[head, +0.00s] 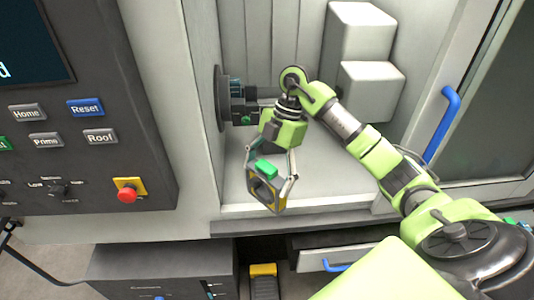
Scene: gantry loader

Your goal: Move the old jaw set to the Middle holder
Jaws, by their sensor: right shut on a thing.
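My right gripper (270,185) is shut on a dark, yellow-edged block with a green piece on top, which looks like the old jaw set (266,200). It is held in the air inside the machine's open bay, near its front edge. The gripper points down toward the front. Part of the jaw set is hidden by the fingers. My left gripper is not in view. I cannot make out the Middle holder in this view.
A dark round chuck (221,98) sits on the bay's left wall, close to my right wrist. White stepped blocks (368,90) stand at the back. The door with a blue handle (441,125) is at the right. A control panel (85,110) is at the left. A drawer (310,261) lies below.

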